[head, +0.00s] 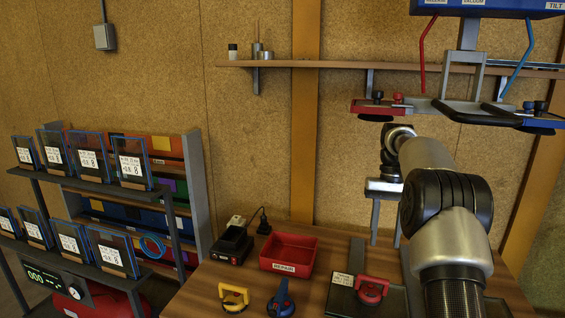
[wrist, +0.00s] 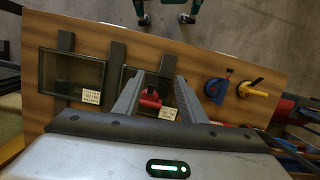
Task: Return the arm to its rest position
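My arm (head: 450,235) rises from the lower right of the head view and bends at the elbow, with its hand pointing down over the table. My gripper (head: 386,240) shows beneath it; in the wrist view my gripper (wrist: 160,78) has its two grey fingers apart with nothing held. A red suction lifter (wrist: 150,98) appears between the fingers, but it sits below them on a dark glass pane (wrist: 132,84) on the table. The same red lifter (head: 371,288) shows in the head view. My forearm hides part of the table.
Beside the lifter on the table (head: 225,275) are a blue lifter (head: 281,300), a yellow lifter (head: 234,297), a red bin (head: 288,254) and a black charger (head: 231,246). A tilt frame (head: 470,110) hangs above my arm. A rack of glass panes (head: 131,165) stands left.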

